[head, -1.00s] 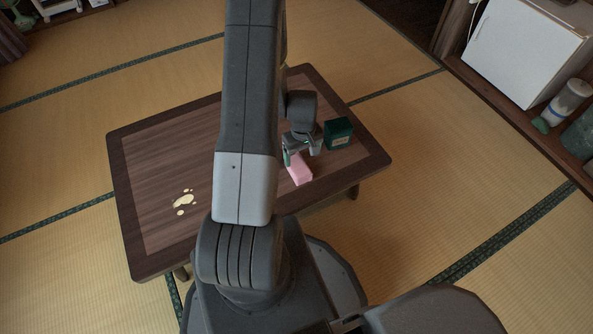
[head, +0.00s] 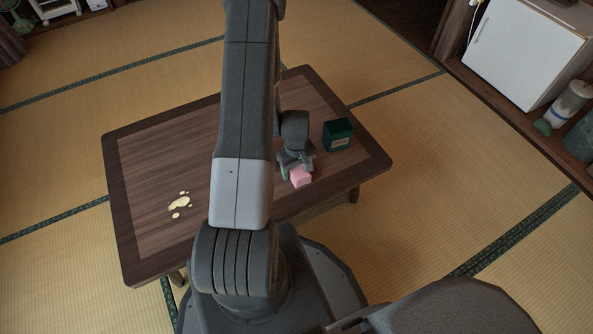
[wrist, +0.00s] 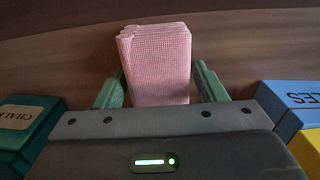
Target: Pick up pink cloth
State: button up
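The pink cloth (head: 301,177) is a folded block on the low wooden table, near its front right part. In the wrist view the cloth (wrist: 158,62) stands between the two green fingers of my gripper (wrist: 158,88). The fingers are apart, one on each side of it, and a gap shows at least on the right side. In the head view my gripper (head: 297,168) is down at the cloth and hides its far part.
A dark green box (head: 338,135), lettered like "CHALK" in the wrist view (wrist: 24,122), stands beside my gripper. A blue and yellow box (wrist: 295,105) is on its other side in the wrist view. A pale spill (head: 180,203) lies on the table's (head: 140,255) left part.

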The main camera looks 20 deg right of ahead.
jog(key=c, duration=0.6)
jog(key=shift+r, duration=0.1)
notch_tip(320, 180, up, 10)
jog(key=p, duration=0.3)
